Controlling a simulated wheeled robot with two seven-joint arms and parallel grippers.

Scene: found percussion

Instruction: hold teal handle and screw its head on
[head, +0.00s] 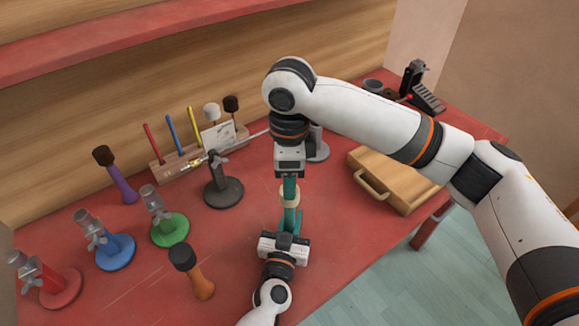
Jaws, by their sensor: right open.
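The teal handle (290,217) stands about upright in the middle of the table, with a pale beige head (289,194) at its upper end. My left gripper (284,232) comes from the near edge and is closed around the lower part of the handle. My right gripper (290,184) points down from above, its open fingers at the beige head. The fingers and the handle overlap, so I cannot tell whether the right fingers touch the head or how far the head sits on the handle.
On the red table (262,283) stand a black stand (222,193), green stand (170,231), blue stand (116,253) and red stand (62,289). An orange mallet (201,285) and purple mallet (121,186) stand left. A wooden rack (172,172) is behind; a wooden case (405,190) is right.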

